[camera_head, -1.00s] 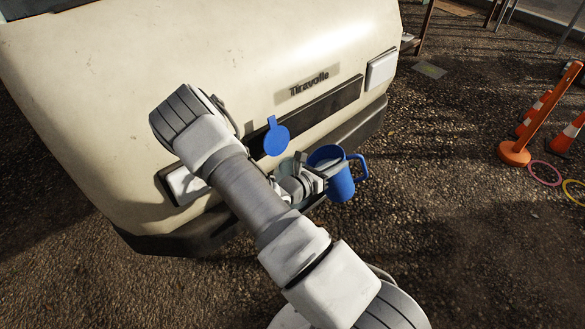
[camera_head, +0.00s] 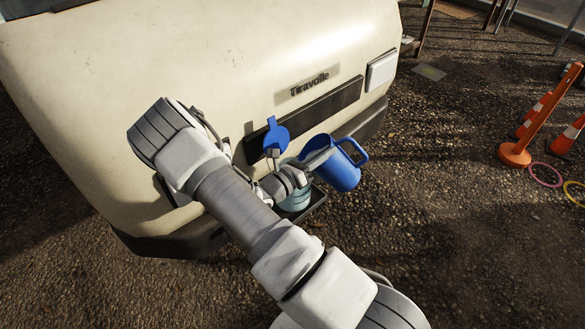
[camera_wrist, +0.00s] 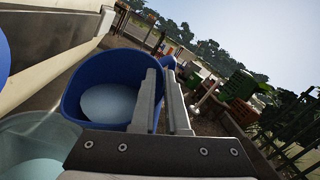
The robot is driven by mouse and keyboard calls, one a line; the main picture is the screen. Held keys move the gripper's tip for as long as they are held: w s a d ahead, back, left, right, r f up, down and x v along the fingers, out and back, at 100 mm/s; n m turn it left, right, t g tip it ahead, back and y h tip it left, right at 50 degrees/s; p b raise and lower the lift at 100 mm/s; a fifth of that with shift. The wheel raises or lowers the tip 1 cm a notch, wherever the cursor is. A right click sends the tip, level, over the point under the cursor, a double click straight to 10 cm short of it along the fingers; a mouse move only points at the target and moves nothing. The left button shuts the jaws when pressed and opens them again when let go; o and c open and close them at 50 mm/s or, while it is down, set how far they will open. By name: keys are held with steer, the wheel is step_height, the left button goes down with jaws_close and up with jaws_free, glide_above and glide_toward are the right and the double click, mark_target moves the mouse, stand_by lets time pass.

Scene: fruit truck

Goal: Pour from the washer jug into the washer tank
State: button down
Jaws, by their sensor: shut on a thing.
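The blue washer jug (camera_head: 345,174) is held in the air, tilted, with its mouth toward the upper left in the head view. In the wrist view the jug (camera_wrist: 72,100) shows pale liquid inside. My gripper (camera_wrist: 165,98) is shut on the jug's near wall; the head view shows my gripper (camera_head: 306,172) at its left side. The translucent washer tank (camera_head: 297,202) sits low by the truck's bumper, partly behind my gripper. In the wrist view the tank (camera_wrist: 35,128) is at the lower left, beside the jug. Its round blue cap (camera_head: 276,138) stands open.
The cream truck front (camera_head: 200,70) and its dark bumper (camera_head: 366,124) are close behind the jug. The gravel in front is clear.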

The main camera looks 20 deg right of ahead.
steer(key=shift+w+a+r+n+t+h+b, duration=0.25)
steer(key=shift+a+r+n+h+b, duration=0.15)
steer(key=shift+n+h+b, duration=0.25)
steer(key=shift+w+a+r+n+t+h+b, duration=0.1)
steer(key=shift+a+r+n+t+h+b, duration=0.25)
steer(key=shift+b, duration=0.35)
stand_by(1.1)
steer(key=shift+w+a+f+n+t+h+b, duration=0.2)
steer(key=shift+a+f+n+t+h+b, duration=0.35)
steer(key=shift+n+b, duration=0.7)
stand_by(0.7)
steer(key=shift+w+a+r+n+t+b, duration=0.15)
steer(key=shift+a+n+t+b, duration=0.1)
steer(key=shift+n+t+b, duration=0.55)
stand_by(1.4)
steer(key=shift+m, duration=0.25)
